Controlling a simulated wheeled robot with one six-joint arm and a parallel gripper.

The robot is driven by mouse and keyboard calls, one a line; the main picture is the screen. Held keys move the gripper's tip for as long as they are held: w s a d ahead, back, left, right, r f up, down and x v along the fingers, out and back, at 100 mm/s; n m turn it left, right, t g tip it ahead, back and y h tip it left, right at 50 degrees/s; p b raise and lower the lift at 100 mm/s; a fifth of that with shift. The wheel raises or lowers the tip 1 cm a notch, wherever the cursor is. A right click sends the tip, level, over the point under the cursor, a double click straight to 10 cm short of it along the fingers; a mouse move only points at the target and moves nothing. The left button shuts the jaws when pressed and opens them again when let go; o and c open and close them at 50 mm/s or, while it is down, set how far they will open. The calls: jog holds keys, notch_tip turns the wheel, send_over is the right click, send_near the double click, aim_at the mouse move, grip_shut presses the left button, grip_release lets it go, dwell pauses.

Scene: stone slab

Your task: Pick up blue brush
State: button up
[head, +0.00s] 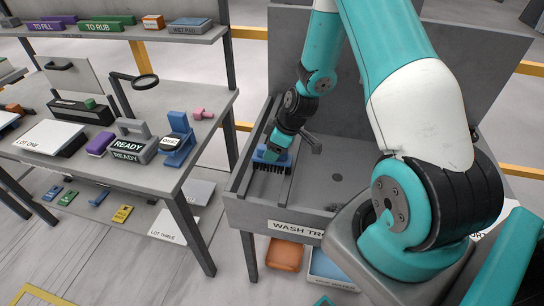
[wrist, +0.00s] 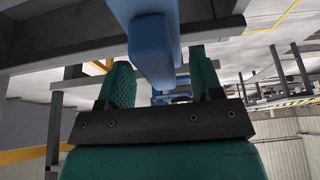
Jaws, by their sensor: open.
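The blue brush (head: 263,155) has dark bristles along its lower edge. It sits at the left side of the grey wash trough (head: 262,213), by the side rail. My gripper (head: 277,150) reaches down to it from the upper right and covers part of it in the head view. In the wrist view a blue block (wrist: 150,48), apparently the brush, lies close in front of my open gripper (wrist: 161,76), between the two teal fingers. Whether the fingers touch it cannot be told.
A grey tap (head: 311,142) stands just right of my gripper. A workbench (head: 195,150) on the left holds a magnifier (head: 145,81), a blue stand (head: 177,148) and blocks. An orange basin (head: 285,254) lies below the trough.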

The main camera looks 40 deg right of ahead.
jog(key=shift+f, duration=0.3)
jog(key=shift+c, duration=0.2)
jog(key=c, duration=1)
jog(key=shift+r, duration=0.1)
notch_tip(320, 180, up, 20)
jog(key=b, duration=0.3)
